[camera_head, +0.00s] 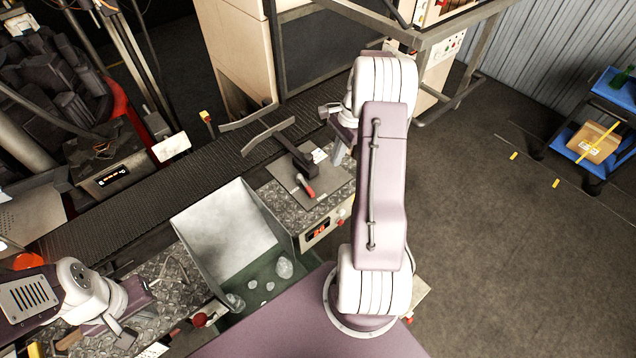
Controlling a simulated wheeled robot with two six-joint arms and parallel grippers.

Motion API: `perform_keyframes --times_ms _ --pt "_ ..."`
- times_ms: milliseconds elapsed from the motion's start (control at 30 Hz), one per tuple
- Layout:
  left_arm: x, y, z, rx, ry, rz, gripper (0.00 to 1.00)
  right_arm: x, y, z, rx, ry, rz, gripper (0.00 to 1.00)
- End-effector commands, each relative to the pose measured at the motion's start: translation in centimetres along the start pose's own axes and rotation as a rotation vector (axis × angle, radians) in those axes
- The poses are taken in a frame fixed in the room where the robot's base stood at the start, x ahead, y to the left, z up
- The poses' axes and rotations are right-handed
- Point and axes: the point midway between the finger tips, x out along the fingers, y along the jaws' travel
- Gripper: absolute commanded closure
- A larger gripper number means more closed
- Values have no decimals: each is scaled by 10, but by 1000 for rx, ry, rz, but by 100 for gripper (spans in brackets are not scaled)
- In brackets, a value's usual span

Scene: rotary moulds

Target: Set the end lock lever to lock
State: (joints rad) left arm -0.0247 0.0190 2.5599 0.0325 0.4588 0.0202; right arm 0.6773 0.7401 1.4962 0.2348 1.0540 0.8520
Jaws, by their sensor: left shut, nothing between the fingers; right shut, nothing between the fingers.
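A lever with a red handle (308,188) sits on a flat grey plate (288,184) beside the conveyor; I take it for the end lock lever. The handle points toward the near side; the label is too small to read. My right gripper (337,157) is shut and empty, just right of the lever and apart from it in the picture. My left gripper (146,290) is shut and empty over the tread-plate surface at lower left, far from the lever.
A dark conveyor (130,205) runs diagonally behind, with curved guide arms (268,135) over it. A grey chute (225,230) leads to a green bin (262,292) holding clear pieces. A red display (318,231) and red button are below the lever. Open floor lies right.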

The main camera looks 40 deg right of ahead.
Motion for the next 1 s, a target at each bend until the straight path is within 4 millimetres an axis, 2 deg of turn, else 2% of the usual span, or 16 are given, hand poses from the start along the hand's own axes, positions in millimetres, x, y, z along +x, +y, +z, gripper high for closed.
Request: perform_keyframes --times_ms 433,533,700,1000 --pt "-16 0 -2 0 0 0 100 92 2 2 0 -3 5 100" --pt "-26 0 -3 0 0 0 100 93 1 20 -4 -1 5 100" --pt "-31 1 -3 0 0 0 100 99 1 36 -3 0 3 100" --pt "-31 1 -3 0 0 0 100 102 1 39 0 0 1 100"
